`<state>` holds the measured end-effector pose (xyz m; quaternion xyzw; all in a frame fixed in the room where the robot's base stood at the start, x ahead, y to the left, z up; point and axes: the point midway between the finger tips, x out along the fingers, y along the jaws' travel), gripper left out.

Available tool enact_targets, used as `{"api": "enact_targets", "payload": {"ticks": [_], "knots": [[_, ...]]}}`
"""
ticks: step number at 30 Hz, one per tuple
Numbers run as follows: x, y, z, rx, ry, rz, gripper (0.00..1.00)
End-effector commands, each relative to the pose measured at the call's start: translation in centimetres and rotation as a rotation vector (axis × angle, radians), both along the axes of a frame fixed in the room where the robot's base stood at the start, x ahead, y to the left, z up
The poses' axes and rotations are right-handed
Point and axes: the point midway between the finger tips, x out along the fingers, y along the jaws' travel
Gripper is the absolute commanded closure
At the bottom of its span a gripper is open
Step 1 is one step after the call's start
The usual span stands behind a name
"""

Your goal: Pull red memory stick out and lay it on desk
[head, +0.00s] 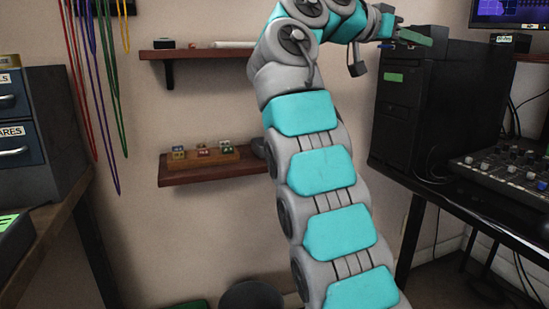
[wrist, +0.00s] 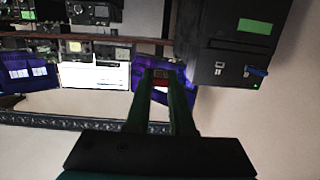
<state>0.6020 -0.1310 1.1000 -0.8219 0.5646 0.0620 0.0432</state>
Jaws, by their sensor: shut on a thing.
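My gripper (wrist: 160,74) is shut on a small red memory stick (wrist: 161,85), which shows between the fingertips in the wrist view. The fingers hide most of the stick. The black computer tower (wrist: 225,40) is to the right of the fingertips, and the stick looks clear of it. A blue stick (wrist: 257,71) is plugged into the tower's front, beside light-coloured ports (wrist: 219,68). In the head view my gripper (head: 418,38) is at the upper front of the tower (head: 400,122); the stick cannot be made out there.
The tower stands on a black desk (head: 455,190), with a mixer (head: 505,172) full of knobs to its right. Wall shelves (head: 205,172) are on the left, the lower one holding small coloured items. A drawer cabinet (head: 40,130) stands at far left.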

Motion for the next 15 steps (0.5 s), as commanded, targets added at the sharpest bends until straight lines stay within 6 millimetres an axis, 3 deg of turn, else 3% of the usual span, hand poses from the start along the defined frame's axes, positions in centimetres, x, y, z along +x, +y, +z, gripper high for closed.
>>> {"api": "enact_targets", "payload": {"ticks": [15], "knots": [[0.72,0.28,-0.15,-0.003,0.002,0.02,1.0]]}}
